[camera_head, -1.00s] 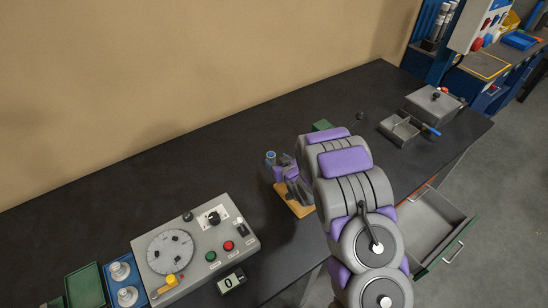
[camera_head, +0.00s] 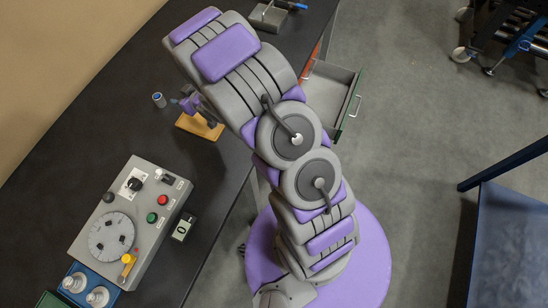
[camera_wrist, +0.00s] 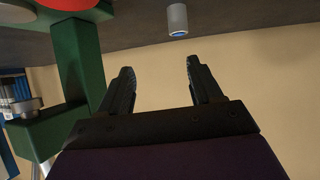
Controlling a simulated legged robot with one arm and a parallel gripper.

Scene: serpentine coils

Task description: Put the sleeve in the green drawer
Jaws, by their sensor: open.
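The sleeve appears to be a small grey cylinder with a blue end (camera_head: 159,99), standing on the black bench. In the wrist view, a grey cylinder with a blue ring (camera_wrist: 177,20) shows past my fingertips, apart from them. My gripper (camera_wrist: 160,68) is open, with nothing between its fingers. In the head view my gripper (camera_head: 181,101) is just right of the cylinder, partly hidden by my arm. The green drawer (camera_head: 351,106) is pulled out from the bench's right side. Its grey inside looks empty where visible.
A wooden block (camera_head: 200,126) lies below my gripper. A control box with a dial and buttons (camera_head: 133,219) and a small counter (camera_head: 184,226) stand nearer. A grey tray (camera_head: 268,17) is at the far end. A green post (camera_wrist: 85,60) shows left of my fingers.

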